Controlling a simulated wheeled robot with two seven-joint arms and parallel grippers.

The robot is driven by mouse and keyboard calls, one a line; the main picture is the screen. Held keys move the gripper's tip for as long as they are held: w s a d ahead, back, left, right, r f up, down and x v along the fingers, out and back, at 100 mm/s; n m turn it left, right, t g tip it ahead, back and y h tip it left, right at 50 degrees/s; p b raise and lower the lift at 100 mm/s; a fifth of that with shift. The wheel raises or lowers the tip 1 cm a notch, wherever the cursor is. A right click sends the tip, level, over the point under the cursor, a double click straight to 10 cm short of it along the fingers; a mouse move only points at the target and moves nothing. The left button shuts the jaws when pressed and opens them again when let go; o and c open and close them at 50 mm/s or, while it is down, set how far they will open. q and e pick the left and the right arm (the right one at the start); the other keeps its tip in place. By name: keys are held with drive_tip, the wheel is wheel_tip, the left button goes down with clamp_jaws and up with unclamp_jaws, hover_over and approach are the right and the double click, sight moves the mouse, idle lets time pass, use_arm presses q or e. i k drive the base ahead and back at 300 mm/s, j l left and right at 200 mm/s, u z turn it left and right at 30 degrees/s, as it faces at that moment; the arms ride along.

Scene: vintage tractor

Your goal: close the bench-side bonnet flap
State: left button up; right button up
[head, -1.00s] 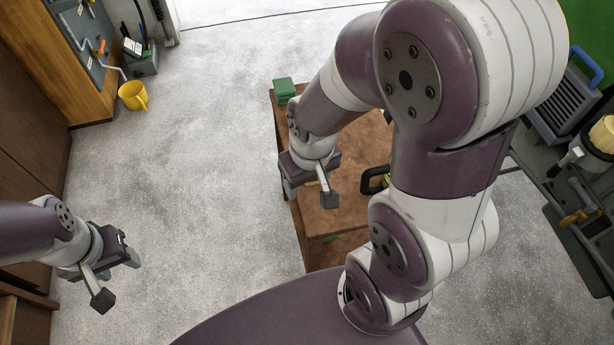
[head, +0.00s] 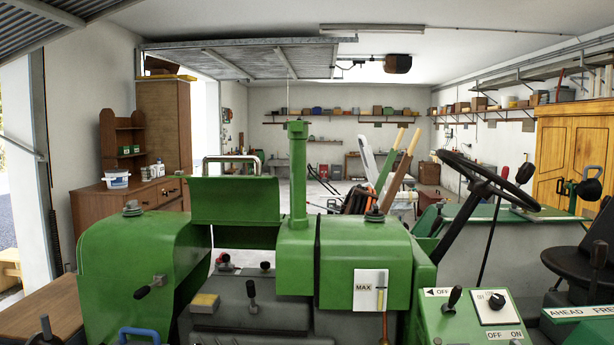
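The green tractor (head: 360,250) fills the lower middle of the head view. A flat green bonnet flap (head: 235,200) stands raised between the front bonnet section and the exhaust stack (head: 298,175). A metal bar handle (head: 232,158) runs along its top edge. Below it is an open gap in the bonnet, with dark grey engine parts (head: 255,315) and small levers showing. I cannot tell from this view alone whether this is the bench-side flap. Neither of my grippers is in view.
A wooden bench top (head: 42,312) lies at the lower left, beside the tractor's front. The steering wheel (head: 488,182) and control panel (head: 475,318) are at the right. A wooden dresser (head: 125,195) and a yellow cabinet (head: 570,160) stand further back.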

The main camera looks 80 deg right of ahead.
sight(256, 197)
drive_tip(key=l+z, duration=0.25)
drive_tip(key=z, duration=0.2)
drive_tip(key=i+l+z, duration=0.15)
drive_tip(key=z, duration=0.3)
drive_tip(key=i+l+z, duration=0.15)
drive_tip(key=z, duration=0.3)
drive_tip(key=i+l+z, duration=0.15)
drive_tip(key=z, duration=0.35)
drive_tip(key=i+l+z, duration=0.2)
drive_tip(key=z, duration=0.25)
